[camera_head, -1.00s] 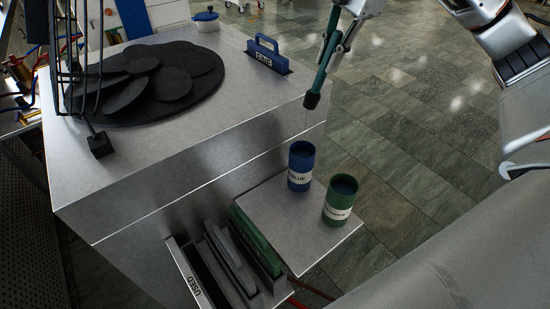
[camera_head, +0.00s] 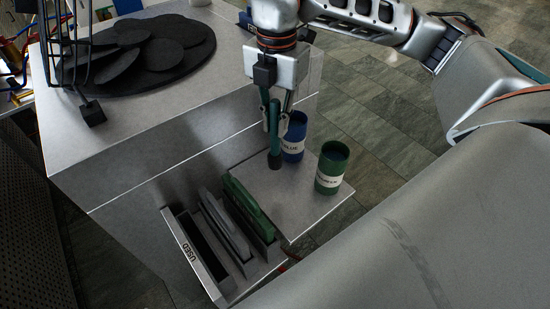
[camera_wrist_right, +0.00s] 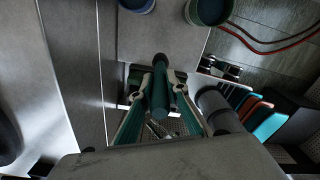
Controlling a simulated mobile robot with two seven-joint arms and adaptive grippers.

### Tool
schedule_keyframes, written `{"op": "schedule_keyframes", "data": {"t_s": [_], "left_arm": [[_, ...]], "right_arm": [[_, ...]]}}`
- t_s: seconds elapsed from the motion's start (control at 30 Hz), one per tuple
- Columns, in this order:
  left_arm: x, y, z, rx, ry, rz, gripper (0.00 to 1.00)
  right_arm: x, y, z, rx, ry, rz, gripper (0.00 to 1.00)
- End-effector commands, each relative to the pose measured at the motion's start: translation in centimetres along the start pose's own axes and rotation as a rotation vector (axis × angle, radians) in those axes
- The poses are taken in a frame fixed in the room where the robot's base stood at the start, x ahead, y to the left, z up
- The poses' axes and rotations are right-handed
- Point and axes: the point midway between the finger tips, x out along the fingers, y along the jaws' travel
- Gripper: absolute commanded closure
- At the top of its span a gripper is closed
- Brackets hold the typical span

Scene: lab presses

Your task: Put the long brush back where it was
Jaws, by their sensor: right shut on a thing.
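My right gripper (camera_head: 277,127) is shut on the long brush (camera_head: 275,148), a teal-green stick with a dark end pointing down. The brush hangs near the left side of the blue cup (camera_head: 296,152), whose upper left is partly covered by the gripper. The green cup (camera_head: 331,172) stands to the right. Both cups stand on a small grey side shelf (camera_head: 303,205). In the right wrist view, the brush (camera_wrist_right: 160,95) lies between the fingers, and the blue cup and green cup (camera_wrist_right: 207,10) show at the top edge. My left gripper is out of view.
A rack with slots (camera_head: 182,252), marked USED, holds a grey block and a green block (camera_head: 247,212) left of the shelf. The large grey table (camera_head: 150,140) bears a black round plate with discs (camera_head: 140,50). A black wire frame stands at the upper left.

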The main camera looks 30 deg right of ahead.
Motion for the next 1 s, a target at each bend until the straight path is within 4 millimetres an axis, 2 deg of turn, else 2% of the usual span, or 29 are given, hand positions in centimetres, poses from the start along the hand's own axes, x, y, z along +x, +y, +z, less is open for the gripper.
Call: {"op": "schedule_keyframes", "data": {"t_s": [0.1,0.3,0.57,0.8,1.0], "left_arm": [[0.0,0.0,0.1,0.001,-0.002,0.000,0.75],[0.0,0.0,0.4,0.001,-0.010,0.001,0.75],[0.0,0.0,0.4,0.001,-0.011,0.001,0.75],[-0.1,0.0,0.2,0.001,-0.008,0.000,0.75],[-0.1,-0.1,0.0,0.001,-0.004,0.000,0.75]], "right_arm": [[3.1,-0.2,-0.1,0.001,0.003,-0.005,1.00],[6.7,-0.1,0.0,0.001,0.002,-0.002,1.00],[8.4,-0.1,0.0,0.002,0.001,-0.001,1.00],[11.4,-0.1,0.0,0.001,0.001,0.000,1.00],[11.5,0.0,0.0,0.001,0.000,0.002,1.00]]}}
